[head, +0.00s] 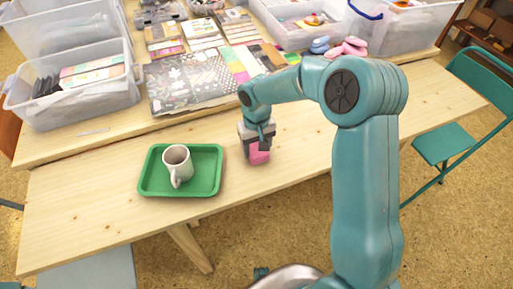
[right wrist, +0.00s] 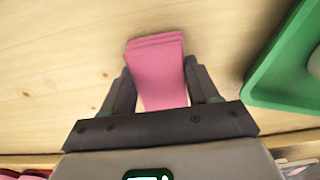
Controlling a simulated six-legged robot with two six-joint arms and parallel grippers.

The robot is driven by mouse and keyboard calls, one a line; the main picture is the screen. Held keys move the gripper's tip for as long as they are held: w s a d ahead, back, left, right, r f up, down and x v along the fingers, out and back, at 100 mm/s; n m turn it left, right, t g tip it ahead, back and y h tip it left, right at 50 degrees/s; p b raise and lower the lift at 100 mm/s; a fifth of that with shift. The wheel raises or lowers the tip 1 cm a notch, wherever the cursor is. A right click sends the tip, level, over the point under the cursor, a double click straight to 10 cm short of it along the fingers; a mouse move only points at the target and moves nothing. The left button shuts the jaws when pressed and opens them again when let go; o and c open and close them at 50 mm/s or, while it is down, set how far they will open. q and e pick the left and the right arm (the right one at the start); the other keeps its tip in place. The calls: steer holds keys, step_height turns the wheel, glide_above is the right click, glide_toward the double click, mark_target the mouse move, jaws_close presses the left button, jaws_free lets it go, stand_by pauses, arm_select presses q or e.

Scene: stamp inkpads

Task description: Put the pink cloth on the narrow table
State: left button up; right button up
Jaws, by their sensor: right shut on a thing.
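The folded pink cloth (head: 259,157) is held over the narrow wooden table (head: 90,205), right of a green tray. My right gripper (head: 258,143) points down and is shut on it. In the right wrist view the pink cloth (right wrist: 157,75) sits between the two dark fingers and sticks out past their tips. Its lower end is close to the table top; I cannot tell whether it touches. My left gripper is not in view.
The green tray (head: 147,180) holds a white mug (head: 177,165). Behind, a second wooden table carries clear bins (head: 85,85), stacked papers and books (head: 190,82), and blue (head: 319,45) and pink (head: 345,50) soft items. The narrow table's left end and front are bare. A teal chair (head: 445,143) stands right.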

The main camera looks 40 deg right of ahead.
mark_target(256, 148)
steer(key=shift+f, duration=0.35)
steer(key=shift+r, duration=0.1)
steer(key=o, duration=1)
steer(key=shift+o, duration=0.2)
steer(key=shift+r, duration=0.15)
step_height(256, 148, up, 12)
steer(key=p, duration=0.1)
steer(key=shift+p, duration=0.3)
